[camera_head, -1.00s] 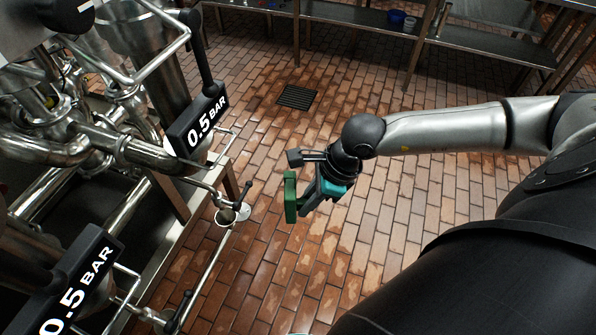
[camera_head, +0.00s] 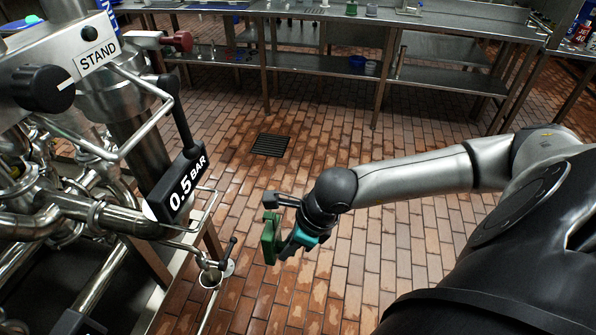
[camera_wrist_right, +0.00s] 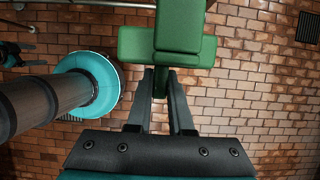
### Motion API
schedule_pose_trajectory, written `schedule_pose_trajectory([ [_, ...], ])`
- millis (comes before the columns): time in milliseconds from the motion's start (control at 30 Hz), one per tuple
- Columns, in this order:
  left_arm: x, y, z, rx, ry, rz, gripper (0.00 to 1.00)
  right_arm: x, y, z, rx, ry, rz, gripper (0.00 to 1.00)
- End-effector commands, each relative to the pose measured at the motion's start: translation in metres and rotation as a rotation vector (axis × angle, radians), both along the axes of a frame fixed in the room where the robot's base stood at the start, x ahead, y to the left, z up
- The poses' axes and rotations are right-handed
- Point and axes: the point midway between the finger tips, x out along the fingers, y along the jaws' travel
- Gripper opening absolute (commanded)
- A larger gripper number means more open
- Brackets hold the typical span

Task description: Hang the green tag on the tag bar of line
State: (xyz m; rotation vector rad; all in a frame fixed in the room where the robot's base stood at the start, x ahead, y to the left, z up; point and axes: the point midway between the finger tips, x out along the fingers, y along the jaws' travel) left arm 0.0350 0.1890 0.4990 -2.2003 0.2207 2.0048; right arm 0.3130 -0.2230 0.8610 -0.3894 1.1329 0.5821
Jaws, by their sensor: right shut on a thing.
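My right gripper (camera_head: 285,233) is shut on the green tag (camera_head: 269,240) and holds it in the air over the brick floor, right of the pipework. In the right wrist view the green tag (camera_wrist_right: 178,38) stands out beyond the fingertips (camera_wrist_right: 160,85), which close on its narrow lower part. A thin metal bar (camera_head: 206,195) with a small fitting at its lower end shows left of the tag, apart from it; I cannot tell whether it is a tag bar.
Steel pipework with a black "0.5 BAR" sign (camera_head: 181,188) and a "STAND" knob (camera_head: 45,88) fills the left. A handled fitting (camera_head: 213,274) juts out toward the tag. Steel benches (camera_head: 330,28) stand at the back. The floor around a drain grate (camera_head: 270,145) is clear.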

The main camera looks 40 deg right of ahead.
Motion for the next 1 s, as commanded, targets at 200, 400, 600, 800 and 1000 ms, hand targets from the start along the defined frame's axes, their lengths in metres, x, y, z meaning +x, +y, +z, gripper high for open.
schedule_pose_trajectory([
  [200,0.0,0.0,-0.001,0.0,0.0,0.0,0.79,0.015,0.012,0.0,0.003,-0.003,0.0,0.0],
  [400,0.0,0.0,-0.003,0.0,0.0,0.0,0.79,0.028,0.022,0.0,0.002,-0.001,0.0,0.0],
  [600,0.0,0.0,-0.004,0.0,0.0,0.0,0.79,0.04,0.031,0.0,0.002,-0.002,0.001,0.0],
  [800,-0.001,0.0,-0.006,0.0,0.0,0.0,0.79,0.053,0.041,0.0,0.003,-0.001,0.001,0.0],
  [1000,-0.001,0.0,-0.008,-0.001,0.001,0.0,0.79,0.065,0.051,0.0,0.002,-0.001,0.001,0.0],
])
